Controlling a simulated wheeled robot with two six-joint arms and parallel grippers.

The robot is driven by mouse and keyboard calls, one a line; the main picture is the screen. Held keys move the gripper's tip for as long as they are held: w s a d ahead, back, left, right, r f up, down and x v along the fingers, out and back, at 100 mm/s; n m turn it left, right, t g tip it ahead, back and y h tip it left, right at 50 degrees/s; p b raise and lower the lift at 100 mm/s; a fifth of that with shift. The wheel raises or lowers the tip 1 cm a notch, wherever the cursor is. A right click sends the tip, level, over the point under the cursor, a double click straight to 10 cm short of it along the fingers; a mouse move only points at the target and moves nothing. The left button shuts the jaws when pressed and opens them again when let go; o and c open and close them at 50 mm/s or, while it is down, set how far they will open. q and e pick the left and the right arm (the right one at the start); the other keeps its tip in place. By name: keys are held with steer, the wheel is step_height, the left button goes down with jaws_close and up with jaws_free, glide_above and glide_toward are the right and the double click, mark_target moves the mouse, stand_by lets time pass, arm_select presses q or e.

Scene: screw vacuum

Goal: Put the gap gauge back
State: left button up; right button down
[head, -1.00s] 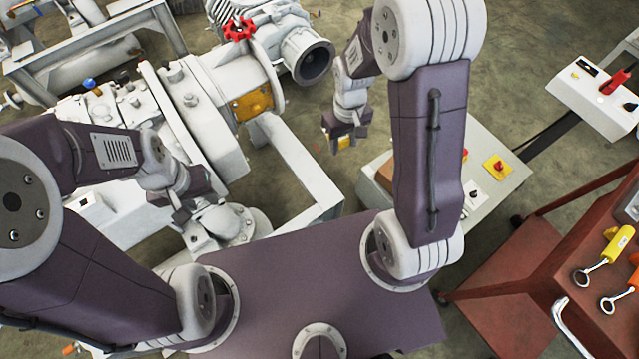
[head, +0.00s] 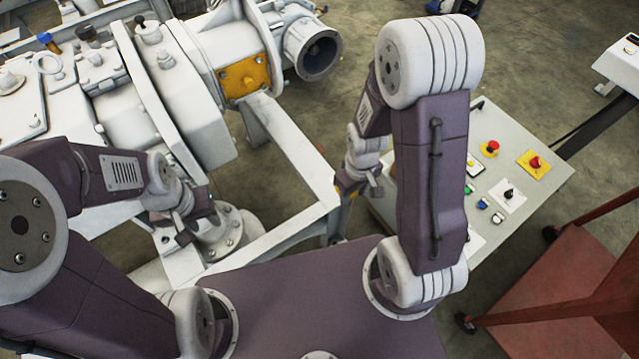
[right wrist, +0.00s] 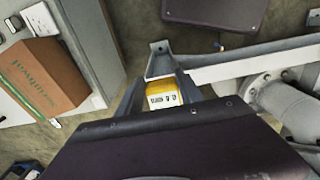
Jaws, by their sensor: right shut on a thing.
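The gap gauge (right wrist: 163,93) shows in the right wrist view as a small yellow block with a white, marked label. My right gripper (right wrist: 160,88) is shut on it, with one grey finger on each side. In the head view, my right gripper (head: 353,190) hangs beside the control cabinet, and only a small yellow bit of the gauge shows there. My left gripper (head: 184,236) is near the pump's round flange at left; its fingers are too small and dark to judge. No holder for the gauge can be made out.
A white control cabinet (head: 500,165) with buttons stands at right. A brown box (right wrist: 42,75) is beside my right gripper. The large white pump (head: 150,90) and its frame (head: 295,165) fill the left. A red cart (head: 560,280) stands at lower right. Bare floor lies behind the cabinet.

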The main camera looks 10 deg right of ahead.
steer(key=b, duration=0.4)
glide_above(328, 188)
step_height(328, 188, down, 7)
steer(key=shift+s+r, duration=0.1)
steer(key=shift+w, duration=0.25)
step_height(328, 188, down, 4)
steer(key=shift+s+f+b, duration=0.1)
steer(key=shift+b, duration=1)
steer(key=c, duration=0.8)
jaws_free()
steer(key=shift+o, duration=0.2)
